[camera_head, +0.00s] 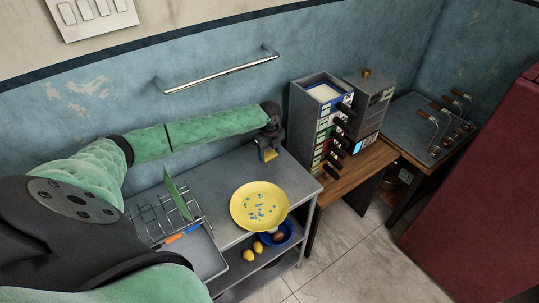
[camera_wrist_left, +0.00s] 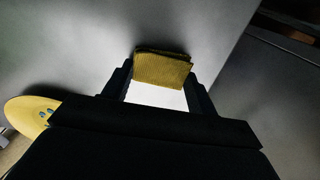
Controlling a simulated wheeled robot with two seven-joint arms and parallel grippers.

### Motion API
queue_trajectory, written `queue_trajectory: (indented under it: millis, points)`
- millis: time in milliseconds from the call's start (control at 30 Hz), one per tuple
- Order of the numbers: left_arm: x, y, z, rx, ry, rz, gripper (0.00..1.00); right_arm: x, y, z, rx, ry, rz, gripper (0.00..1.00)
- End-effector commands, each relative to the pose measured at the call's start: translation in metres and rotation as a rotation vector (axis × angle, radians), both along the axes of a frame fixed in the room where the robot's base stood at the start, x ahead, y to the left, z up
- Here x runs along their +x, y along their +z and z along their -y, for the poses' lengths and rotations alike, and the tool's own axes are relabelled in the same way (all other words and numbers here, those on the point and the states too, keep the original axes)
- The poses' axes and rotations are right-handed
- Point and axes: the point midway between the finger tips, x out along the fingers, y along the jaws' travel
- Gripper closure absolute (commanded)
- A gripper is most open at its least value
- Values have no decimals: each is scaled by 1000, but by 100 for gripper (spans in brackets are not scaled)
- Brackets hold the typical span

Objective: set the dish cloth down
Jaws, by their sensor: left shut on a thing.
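The dish cloth (camera_wrist_left: 163,68) is a folded, mustard-yellow ribbed cloth held between the fingertips of my left gripper (camera_wrist_left: 160,82). In the head view, the left gripper (camera_head: 268,143) points down over the back right part of the grey metal table (camera_head: 225,160), with the yellow cloth (camera_head: 269,155) below it. I cannot tell whether the cloth touches the tabletop. My right gripper is not in view.
A yellow plate with blue spots (camera_head: 259,205) lies at the table's front right. A dish rack (camera_head: 160,220) with a green board (camera_head: 178,196) stands left. A grey dispenser unit (camera_head: 318,120) stands right. A towel rail (camera_head: 220,73) is on the wall. The tabletop around the gripper looks clear.

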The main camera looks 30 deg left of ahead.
Motion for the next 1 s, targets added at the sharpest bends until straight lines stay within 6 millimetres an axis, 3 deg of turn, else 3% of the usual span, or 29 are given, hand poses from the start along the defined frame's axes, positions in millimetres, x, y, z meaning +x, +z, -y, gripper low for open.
queue_trajectory:
  millis: [400, 433, 533, 1000]
  points:
    - [0, -3, 0, 0, 0, -1, 63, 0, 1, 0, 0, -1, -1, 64]
    - [0, -3, 0, 0, 0, -1, 41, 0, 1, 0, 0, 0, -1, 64]
    - [0, -3, 0, 0, 0, 0, 21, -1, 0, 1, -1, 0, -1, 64]
    - [0, 6, 0, 0, 0, 1, 21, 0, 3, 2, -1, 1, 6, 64]
